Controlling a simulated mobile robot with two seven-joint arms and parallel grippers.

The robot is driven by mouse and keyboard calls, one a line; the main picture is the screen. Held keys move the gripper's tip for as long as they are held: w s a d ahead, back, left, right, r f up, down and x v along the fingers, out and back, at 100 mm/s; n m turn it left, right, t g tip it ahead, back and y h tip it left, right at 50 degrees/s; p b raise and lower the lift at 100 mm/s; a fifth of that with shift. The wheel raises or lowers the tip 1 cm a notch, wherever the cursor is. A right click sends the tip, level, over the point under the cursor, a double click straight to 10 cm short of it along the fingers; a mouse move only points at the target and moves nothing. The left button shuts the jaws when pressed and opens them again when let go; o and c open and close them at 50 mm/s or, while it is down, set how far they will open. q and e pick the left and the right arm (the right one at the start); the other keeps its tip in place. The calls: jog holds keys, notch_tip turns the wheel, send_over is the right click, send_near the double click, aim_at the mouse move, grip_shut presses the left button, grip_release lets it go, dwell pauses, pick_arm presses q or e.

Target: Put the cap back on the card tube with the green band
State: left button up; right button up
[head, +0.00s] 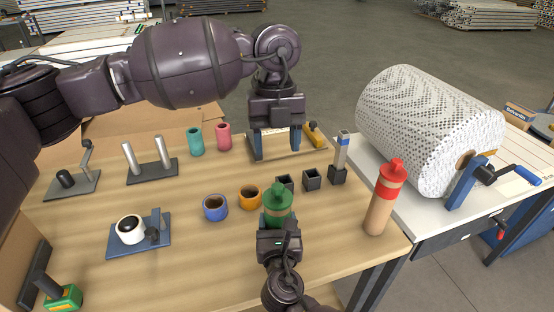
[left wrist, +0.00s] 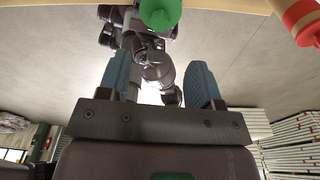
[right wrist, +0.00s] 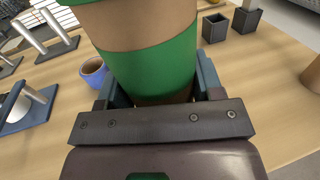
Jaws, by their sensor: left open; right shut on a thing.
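The card tube with the green band (right wrist: 150,65) is held by my right gripper (head: 278,234), its fingers on either side of the tube in the right wrist view. The green cap (head: 278,193), with a small knob, sits on top of the tube; it also shows from above in the left wrist view (left wrist: 160,12). A green edge at the top of the right wrist view is the cap's rim. Whether it is fully seated, I cannot tell.
A red-capped tube (head: 380,205) stands at the right table edge. Blue (head: 215,208) and orange (head: 250,198) mugs and small dark square holders (head: 312,180) are close to the green tube. A tray (head: 262,153) lies below the left gripper. A large white roll (head: 425,125) stands right.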

pick_arm(q)
jog(key=shift+w+r, duration=0.1)
jog(key=shift+r, duration=0.5)
pick_arm(e)
jog(key=o, duration=1.4)
jog(key=shift+c, duration=0.2)
pick_arm(q)
jog(key=shift+f+b, duration=0.3)
jog(key=shift+f, duration=0.05)
pick_arm(e)
jog(key=s, duration=1.1)
jog(key=shift+d, duration=0.3)
jog(key=shift+w, duration=0.1)
